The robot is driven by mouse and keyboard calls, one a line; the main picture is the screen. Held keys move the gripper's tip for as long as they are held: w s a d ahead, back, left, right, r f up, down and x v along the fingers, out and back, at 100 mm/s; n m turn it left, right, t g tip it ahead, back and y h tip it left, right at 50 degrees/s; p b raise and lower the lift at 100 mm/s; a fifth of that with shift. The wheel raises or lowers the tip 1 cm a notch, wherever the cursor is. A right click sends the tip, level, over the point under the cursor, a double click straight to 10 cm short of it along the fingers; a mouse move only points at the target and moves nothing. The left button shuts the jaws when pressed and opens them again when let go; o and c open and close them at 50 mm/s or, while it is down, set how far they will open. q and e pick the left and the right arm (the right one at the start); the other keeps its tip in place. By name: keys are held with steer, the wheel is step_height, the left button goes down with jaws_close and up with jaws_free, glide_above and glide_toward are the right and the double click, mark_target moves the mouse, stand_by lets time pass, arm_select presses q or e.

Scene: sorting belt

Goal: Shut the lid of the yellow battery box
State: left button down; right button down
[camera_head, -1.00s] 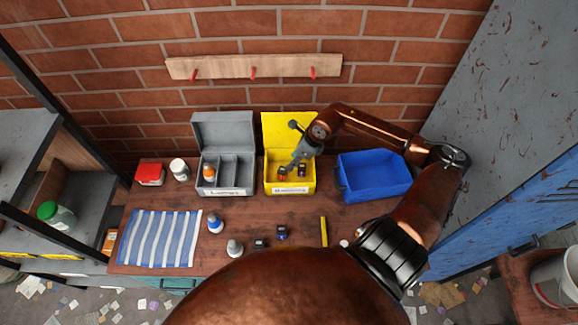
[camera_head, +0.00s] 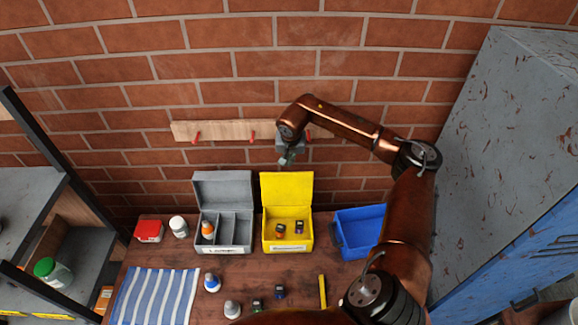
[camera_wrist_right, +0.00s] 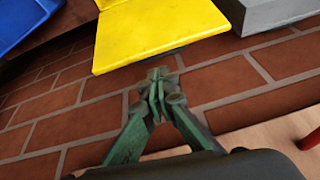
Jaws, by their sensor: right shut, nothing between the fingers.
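The yellow battery box (camera_head: 288,247) stands on the bench against the brick wall, its lid (camera_head: 287,191) raised upright at the back. An orange item and a dark item lie inside it. My right gripper (camera_head: 287,160) is shut and empty, above and behind the top edge of the lid. In the right wrist view the shut fingertips (camera_wrist_right: 157,78) point towards the edge of the yellow lid (camera_wrist_right: 150,32), with brick wall beneath; whether they touch it I cannot tell. My left gripper is not in view.
A grey box (camera_head: 223,248) with an open lid stands left of the yellow box, a blue bin (camera_head: 343,248) right of it. A wooden rail (camera_head: 220,129) with red hooks is on the wall. Small bottles, batteries and a striped cloth (camera_head: 155,295) lie in front.

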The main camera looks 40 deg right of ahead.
mark_target(287, 186)
steer(key=d+p+x, duration=0.1)
steer(key=x, duration=0.8)
steer(key=shift+w+d+n+p, duration=0.3)
steer(key=shift+d+n, duration=0.1)
steer(key=shift+d, duration=0.05)
steer(key=shift+a+r, duration=0.15)
steer(key=shift+a, duration=0.05)
